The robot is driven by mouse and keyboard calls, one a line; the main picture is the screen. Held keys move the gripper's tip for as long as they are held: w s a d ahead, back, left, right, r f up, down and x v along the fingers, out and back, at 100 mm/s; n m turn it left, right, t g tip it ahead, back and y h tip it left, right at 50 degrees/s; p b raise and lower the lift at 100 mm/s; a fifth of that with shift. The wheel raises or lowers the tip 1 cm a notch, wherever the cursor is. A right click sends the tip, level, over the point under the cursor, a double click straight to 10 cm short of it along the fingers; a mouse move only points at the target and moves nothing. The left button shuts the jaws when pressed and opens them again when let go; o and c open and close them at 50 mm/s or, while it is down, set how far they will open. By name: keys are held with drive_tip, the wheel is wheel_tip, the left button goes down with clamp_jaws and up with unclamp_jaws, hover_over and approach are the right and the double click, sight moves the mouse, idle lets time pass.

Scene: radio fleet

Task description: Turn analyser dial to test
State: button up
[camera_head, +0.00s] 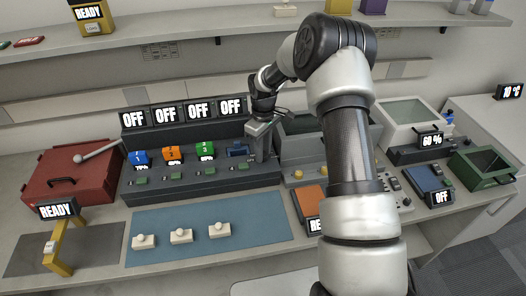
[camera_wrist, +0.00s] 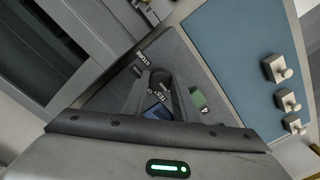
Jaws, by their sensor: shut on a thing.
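In the head view my gripper (camera_head: 259,152) points down at the right end of the dark analyser bank (camera_head: 240,182). In the wrist view my gripper (camera_wrist: 157,92) has its two dark fingers around a small dark dial (camera_wrist: 160,77) and is shut on it. White lettering lies around the dial; STORE and TEST can be read, and another word is partly covered by a finger. I cannot tell which word the dial points to. The dial is hidden behind my gripper in the head view. Several displays (camera_head: 198,110) on the bank read OFF.
Blue, orange and green radios (camera_head: 204,147) stand in the bank, left of my gripper. A blue mat (camera_head: 170,249) with white knobbed blocks lies in front. A red case (camera_head: 68,184) is at left. Grey equipment (camera_head: 303,150) stands close on the right; a shelf (camera_head: 200,28) runs above.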

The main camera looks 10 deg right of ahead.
drive_tip(key=m+b, duration=0.2)
drive_tip(key=m, duration=0.1)
drive_tip(key=shift+f+m, duration=0.1)
drive_tip(key=shift+m, duration=0.2)
drive_tip(key=m+b, duration=0.1)
drive_tip(key=m, duration=0.3)
drive_tip(key=shift+m+b, duration=0.3)
drive_tip(key=shift+b, duration=0.05)
drive_tip(key=o, duration=1.1)
drive_tip(key=shift+c, duration=0.2)
drive_tip(key=shift+r, duration=0.2)
wheel_tip(320, 180, up, 17)
drive_tip(key=shift+r, duration=0.15)
